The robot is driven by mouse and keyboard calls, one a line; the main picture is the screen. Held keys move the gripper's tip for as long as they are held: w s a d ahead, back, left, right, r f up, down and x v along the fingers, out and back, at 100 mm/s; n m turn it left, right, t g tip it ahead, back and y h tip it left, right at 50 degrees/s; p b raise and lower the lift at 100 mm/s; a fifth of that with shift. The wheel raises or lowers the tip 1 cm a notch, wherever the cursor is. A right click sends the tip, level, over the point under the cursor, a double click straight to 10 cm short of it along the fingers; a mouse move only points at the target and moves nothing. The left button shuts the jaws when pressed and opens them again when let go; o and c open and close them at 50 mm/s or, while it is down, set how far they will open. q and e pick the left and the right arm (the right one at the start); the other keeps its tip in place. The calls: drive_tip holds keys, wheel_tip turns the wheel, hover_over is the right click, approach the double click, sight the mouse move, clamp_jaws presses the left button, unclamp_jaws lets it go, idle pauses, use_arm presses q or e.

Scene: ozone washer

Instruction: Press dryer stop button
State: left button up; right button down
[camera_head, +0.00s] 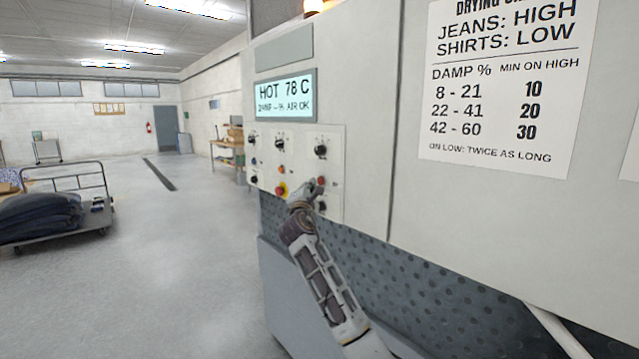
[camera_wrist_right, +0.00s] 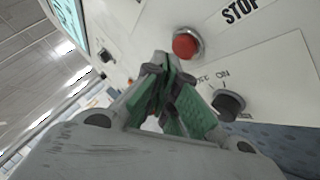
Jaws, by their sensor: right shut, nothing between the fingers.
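The dryer's control panel (camera_head: 333,150) has several dark knobs and small buttons. A red button (camera_wrist_right: 187,44) with a "STOP" label (camera_wrist_right: 240,11) beside it shows in the right wrist view; in the head view a red button (camera_head: 321,181) sits right by my gripper. My right gripper (camera_head: 314,186) is shut and empty, up at the panel. In the right wrist view its closed fingertips (camera_wrist_right: 163,62) are close beside the red button; I cannot tell whether they touch the panel. My left gripper is not in view.
A black knob (camera_wrist_right: 229,104) marked "OFF ON" is close to the fingers. A red button on yellow (camera_head: 281,190) is left of my gripper. A display (camera_head: 285,95) reads "HOT 78 C". A cart (camera_head: 75,222) with dark cloth stands left; the floor between is clear.

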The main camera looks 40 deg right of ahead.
drive_tip(key=shift+a, duration=0.1)
idle(0.3)
drive_tip(key=shift+s+a, duration=0.2)
drive_tip(key=shift+a, duration=2.25)
